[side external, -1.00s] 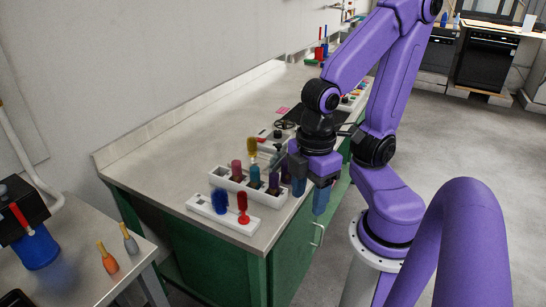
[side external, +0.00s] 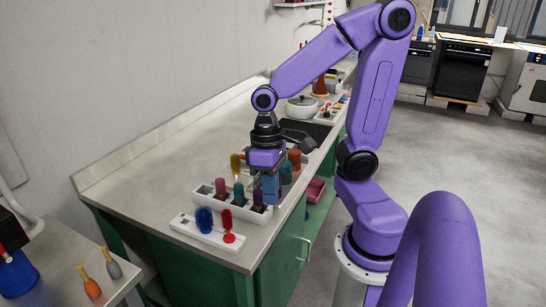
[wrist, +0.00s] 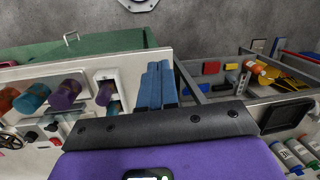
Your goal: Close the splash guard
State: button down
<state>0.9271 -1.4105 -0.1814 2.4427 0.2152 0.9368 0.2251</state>
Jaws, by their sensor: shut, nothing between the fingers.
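I cannot make out a splash guard in either view. My gripper (side external: 268,190) is at the white rack near the counter's front edge in the side view, and it hides part of the rack's contents. In the wrist view its blue fingers (wrist: 156,86) are together with nothing between them. They are beside a white panel with an opening (wrist: 108,88). I cannot tell whether they touch anything.
The white rack (side external: 208,196) holds several coloured handles. A smaller white holder (side external: 188,225) has a blue brush (side external: 204,220) and a red tool (side external: 227,222). A pot (side external: 301,107) stands farther back. The counter's left part (side external: 150,160) is clear.

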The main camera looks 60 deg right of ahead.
jog(key=w+d+m+t+y, duration=0.2)
jog(key=w+d+m+y, duration=0.35)
jog(key=d+m, duration=1)
jog(key=s+d+f+m+t+h, duration=0.1)
jog(key=d+m+t+h, duration=0.15)
jog(key=d+m, duration=0.55)
jog(key=s+d+m+t+h, duration=0.1)
jog(key=d+m+t, duration=0.3)
jog(key=d+m, duration=0.5)
jog(key=shift+n, duration=0.25)
jog(key=x, duration=0.9)
jog(key=shift+a+f, duration=0.15)
jog(key=shift+a, duration=0.1)
jog(key=shift+w+a+f, duration=0.2)
jog(key=shift+w+a, duration=0.1)
jog(key=shift+w, duration=0.3)
jog(key=shift+w+a+f, duration=0.2)
jog(key=shift+w+a, duration=0.1)
jog(key=shift+w, duration=0.3)
jog(key=shift+w+a+f, duration=0.15)
jog(key=shift+w+a, duration=0.15)
jog(key=shift+w, duration=0.3)
